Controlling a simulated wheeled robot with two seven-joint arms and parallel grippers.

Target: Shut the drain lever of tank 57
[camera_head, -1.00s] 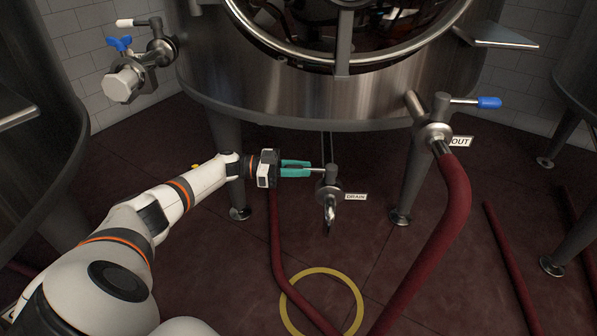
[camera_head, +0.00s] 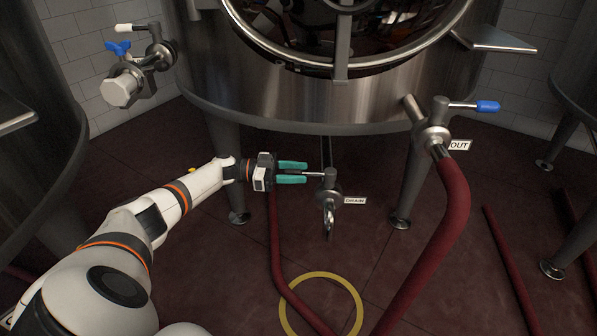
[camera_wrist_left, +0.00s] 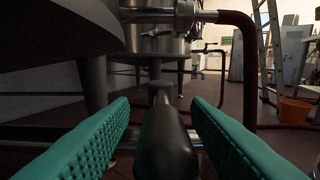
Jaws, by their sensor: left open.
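The drain valve (camera_head: 329,190), beside a "DRAIN" tag (camera_head: 355,200), hangs low under the steel tank (camera_head: 270,95), its spout pointing down. Its thin lever (camera_head: 313,174) points left, about level, crosswise to the spout. My left gripper (camera_head: 306,172) is open, with one green finger on each side of the lever's end. In the left wrist view the lever's dark grip (camera_wrist_left: 166,140) lies between the parted fingers (camera_wrist_left: 158,104), with a gap on both sides. The tank's number is not visible. My right gripper is not in view.
An "OUT" valve (camera_head: 436,130) with a blue-tipped lever (camera_head: 488,106) feeds a red hose (camera_head: 440,230) at right. Another red hose (camera_head: 276,240) runs behind my gripper to a yellow ring (camera_head: 322,275) on the floor. Tank legs (camera_head: 413,175) stand either side of the drain.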

